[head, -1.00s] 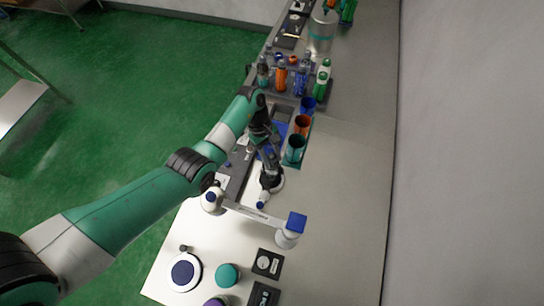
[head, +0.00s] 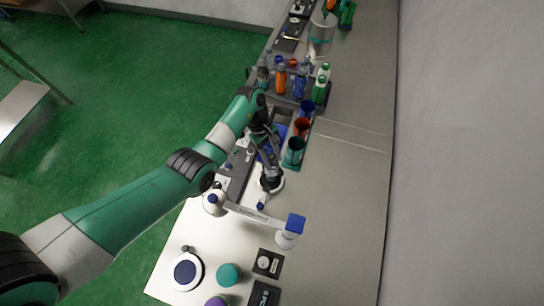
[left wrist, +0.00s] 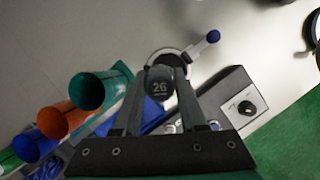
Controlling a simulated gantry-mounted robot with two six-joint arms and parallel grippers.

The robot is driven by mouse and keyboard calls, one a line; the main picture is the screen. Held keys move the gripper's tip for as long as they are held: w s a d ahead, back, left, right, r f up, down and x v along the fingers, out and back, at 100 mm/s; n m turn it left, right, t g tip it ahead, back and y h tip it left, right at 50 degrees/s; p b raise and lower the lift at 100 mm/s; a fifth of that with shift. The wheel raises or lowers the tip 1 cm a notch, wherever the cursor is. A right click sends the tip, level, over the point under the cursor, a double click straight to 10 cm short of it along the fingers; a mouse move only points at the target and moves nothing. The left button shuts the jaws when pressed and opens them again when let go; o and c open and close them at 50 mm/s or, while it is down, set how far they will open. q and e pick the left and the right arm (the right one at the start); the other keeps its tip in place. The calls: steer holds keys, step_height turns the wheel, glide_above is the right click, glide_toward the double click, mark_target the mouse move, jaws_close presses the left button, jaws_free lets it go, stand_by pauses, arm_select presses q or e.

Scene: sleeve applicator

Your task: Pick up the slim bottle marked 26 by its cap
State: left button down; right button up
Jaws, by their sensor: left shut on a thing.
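The slim bottle's dark round cap, marked 26 (left wrist: 160,86), shows between the fingers in the left wrist view. My left gripper (left wrist: 165,73) is shut on this cap, one finger on each side. In the head view the left gripper (head: 269,172) points down over a white ring-shaped stand (head: 280,186). The bottle's body is mostly hidden below the cap. I cannot tell whether its foot touches the stand. The right gripper is not in view.
Blue, red and teal open cups (head: 294,152) stand just right of the gripper. A rack of bottles (head: 300,82) is behind. A white arm with a blue-topped post (head: 295,224) is in front. Round lids (head: 186,271) lie at the front. The table's right side is clear.

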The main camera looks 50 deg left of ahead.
arm_select(q)
steer(key=shift+r+p, duration=2.5)
steer(key=shift+r, duration=0.35)
steer(key=shift+f, duration=0.1)
